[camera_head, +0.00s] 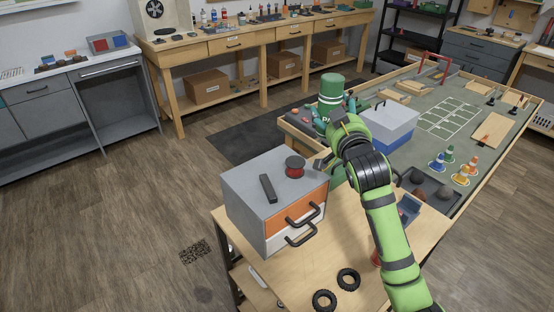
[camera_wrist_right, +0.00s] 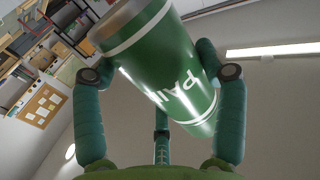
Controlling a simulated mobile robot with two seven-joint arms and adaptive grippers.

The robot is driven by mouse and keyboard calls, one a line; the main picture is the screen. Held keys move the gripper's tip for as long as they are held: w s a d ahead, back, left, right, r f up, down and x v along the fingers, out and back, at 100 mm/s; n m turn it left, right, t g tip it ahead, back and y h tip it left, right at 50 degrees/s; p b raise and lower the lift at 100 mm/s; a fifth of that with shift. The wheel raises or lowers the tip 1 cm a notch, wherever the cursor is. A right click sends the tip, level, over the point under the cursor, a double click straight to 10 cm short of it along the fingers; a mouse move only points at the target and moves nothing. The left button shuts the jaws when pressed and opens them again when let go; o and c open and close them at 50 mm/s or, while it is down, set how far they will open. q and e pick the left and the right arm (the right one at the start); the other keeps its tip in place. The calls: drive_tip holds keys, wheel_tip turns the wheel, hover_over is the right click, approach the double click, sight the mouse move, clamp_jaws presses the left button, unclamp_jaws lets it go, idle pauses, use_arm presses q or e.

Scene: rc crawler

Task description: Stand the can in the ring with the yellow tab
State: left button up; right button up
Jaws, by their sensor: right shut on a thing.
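The green can (camera_head: 331,86), with white bands and white lettering, is upright or nearly so above the far table's left end in the head view. In the right wrist view the can (camera_wrist_right: 170,65) fills the upper middle, between the teal fingers. My right gripper (camera_head: 333,106) is shut on the can; its arm comes up from the bottom right. The can's lower end is hidden behind the gripper and wrist. I cannot make out a ring with a yellow tab in either view. My left gripper is not in view.
A white-and-blue box (camera_head: 391,125) stands right of the gripper. A grey drawer cabinet (camera_head: 245,185) with a dark remote-like block and a red-black spool stands on the near table. Two black tyres (camera_head: 348,279) lie near the front. Small cones (camera_head: 448,155) stand on the green mat (camera_head: 420,150).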

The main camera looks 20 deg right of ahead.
sight(323, 119)
drive_tip(key=s+a, duration=0.1)
drive_tip(key=s+a+p, duration=0.1)
drive_tip(key=s+a, duration=0.1)
drive_tip(key=shift+a+f, duration=0.2)
drive_tip(key=shift+f, duration=0.15)
drive_tip(key=s+a+f, duration=0.1)
drive_tip(key=a+f, duration=0.1)
drive_tip(key=f, duration=0.1)
drive_tip(key=s+a+f+p, duration=0.1)
drive_tip(key=a+f, duration=0.1)
drive_tip(key=a, duration=0.1)
drive_tip(key=a+f+p, duration=0.1)
drive_tip(key=a+f, duration=0.1)
drive_tip(key=f, duration=0.1)
drive_tip(key=shift+s+a+f, duration=0.25)
drive_tip(key=shift+s+f, duration=0.05)
drive_tip(key=shift+s, duration=0.1)
drive_tip(key=shift+f, duration=0.45)
drive_tip(key=o, duration=1.3)
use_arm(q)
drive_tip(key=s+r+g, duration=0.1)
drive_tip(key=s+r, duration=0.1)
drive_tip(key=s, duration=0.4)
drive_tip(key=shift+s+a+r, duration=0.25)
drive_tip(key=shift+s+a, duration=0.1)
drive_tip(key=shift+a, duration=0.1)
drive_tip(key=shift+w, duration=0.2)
